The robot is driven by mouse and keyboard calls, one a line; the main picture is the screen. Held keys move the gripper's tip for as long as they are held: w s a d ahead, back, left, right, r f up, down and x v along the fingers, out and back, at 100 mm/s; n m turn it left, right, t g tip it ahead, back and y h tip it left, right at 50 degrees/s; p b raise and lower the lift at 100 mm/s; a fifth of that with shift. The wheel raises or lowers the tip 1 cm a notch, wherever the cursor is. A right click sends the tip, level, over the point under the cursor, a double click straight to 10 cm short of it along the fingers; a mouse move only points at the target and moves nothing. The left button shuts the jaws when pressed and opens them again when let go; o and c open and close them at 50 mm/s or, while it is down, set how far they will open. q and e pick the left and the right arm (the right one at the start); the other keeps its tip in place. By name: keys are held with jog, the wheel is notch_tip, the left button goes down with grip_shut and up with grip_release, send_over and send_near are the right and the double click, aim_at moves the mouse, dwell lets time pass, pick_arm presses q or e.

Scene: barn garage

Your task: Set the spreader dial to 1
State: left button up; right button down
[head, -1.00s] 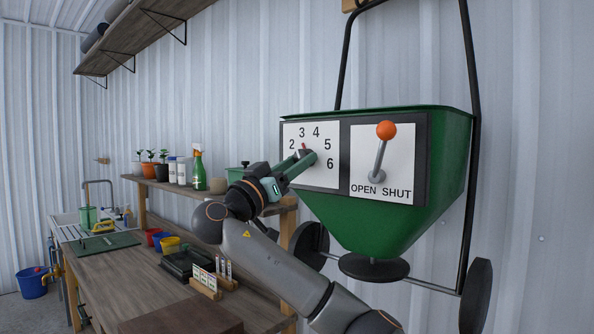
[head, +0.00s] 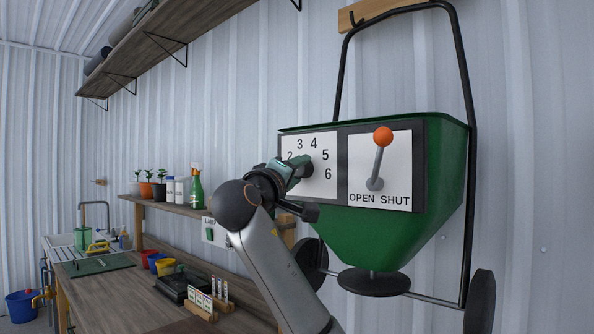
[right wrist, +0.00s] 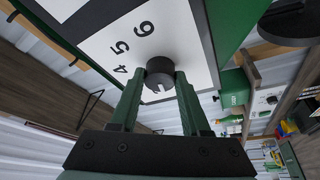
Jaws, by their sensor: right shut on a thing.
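The green spreader (head: 400,245) hangs on the wall, with a white dial plate (head: 322,185) on its front. The numbers 2 to 6 show at least in part; 1 is hidden. My right gripper (head: 304,168) covers most of the dial. In the right wrist view its two green fingers (right wrist: 160,85) are shut on the dark round dial knob (right wrist: 160,68), with 4, 5 and 6 beside it. A pale mark shows on the knob, but I cannot tell which number it points to. My left gripper is not in view.
An orange-tipped lever (head: 383,140) stands over an OPEN SHUT plate, right of the dial. A workbench (head: 110,295) runs along the left wall with pots, bottles and seed packets. A shelf (head: 165,40) hangs above. A box labelled LAMP (head: 215,232) is behind my arm.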

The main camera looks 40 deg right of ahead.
jog(key=shift+n+y+p, duration=0.9)
jog(key=shift+n+p, duration=0.3)
jog(key=shift+n, duration=1.2)
jog(key=shift+c, duration=1.8)
grip_release()
jog(key=shift+r, duration=0.1)
jog(key=shift+s+a, duration=0.1)
jog(key=b+v, duration=0.3)
jog(key=v, duration=0.9)
jog(key=shift+s, duration=0.2)
